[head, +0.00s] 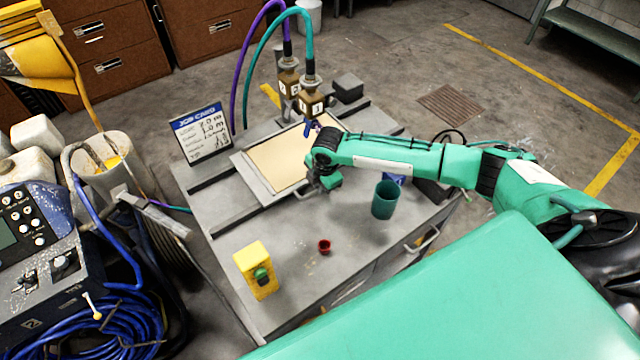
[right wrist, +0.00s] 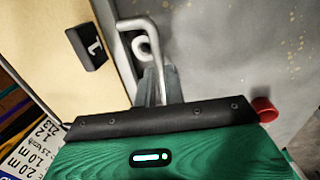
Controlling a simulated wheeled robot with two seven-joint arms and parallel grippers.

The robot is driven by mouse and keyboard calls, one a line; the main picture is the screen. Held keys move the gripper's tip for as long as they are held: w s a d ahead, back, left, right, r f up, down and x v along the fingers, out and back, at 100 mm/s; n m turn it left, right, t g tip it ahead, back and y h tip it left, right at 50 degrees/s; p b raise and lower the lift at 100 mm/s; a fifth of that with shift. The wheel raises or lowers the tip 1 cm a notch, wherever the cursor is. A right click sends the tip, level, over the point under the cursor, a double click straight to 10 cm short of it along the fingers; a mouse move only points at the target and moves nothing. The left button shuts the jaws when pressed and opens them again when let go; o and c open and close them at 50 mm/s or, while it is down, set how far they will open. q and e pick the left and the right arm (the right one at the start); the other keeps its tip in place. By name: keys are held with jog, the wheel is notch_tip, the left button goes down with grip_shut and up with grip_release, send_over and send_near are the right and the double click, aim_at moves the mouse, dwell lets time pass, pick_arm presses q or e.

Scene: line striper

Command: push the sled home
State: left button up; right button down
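The sled (head: 248,172) is a flat grey tray on the workbench, bearing a cream board (head: 280,162). The board also shows in the right wrist view (right wrist: 45,60), with a black tag marked 1 (right wrist: 87,47) on it. My right gripper (head: 321,186) is at the sled's near right edge, low over the bench. In the right wrist view its grey fingers (right wrist: 160,86) are close together at a bent metal handle (right wrist: 150,35) and look shut on it. The fingertips are partly hidden by the handle. My left gripper is in neither view.
Two nozzle blocks (head: 311,103) on purple and teal hoses stand over the sled's far side. The workbench (head: 225,225) carries a job card (head: 201,133), yellow switch box (head: 257,270), red cap (head: 324,247) and teal cup (head: 384,200). The front middle is mostly clear.

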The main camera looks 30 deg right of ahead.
jog(key=shift+s+a, duration=0.1)
jog(key=shift+a, duration=0.45)
jog(key=a+p, duration=0.1)
jog(key=a, duration=0.3)
jog(key=s+a+p, duration=0.1)
jog(key=a, duration=0.4)
jog(key=s+a+p, duration=0.1)
jog(key=a+p, duration=0.1)
jog(key=a, duration=0.2)
jog(key=shift+a, duration=0.85)
jog(key=shift+s, duration=0.1)
jog(key=c, duration=1.5)
grip_release()
jog(key=shift+a, duration=0.15)
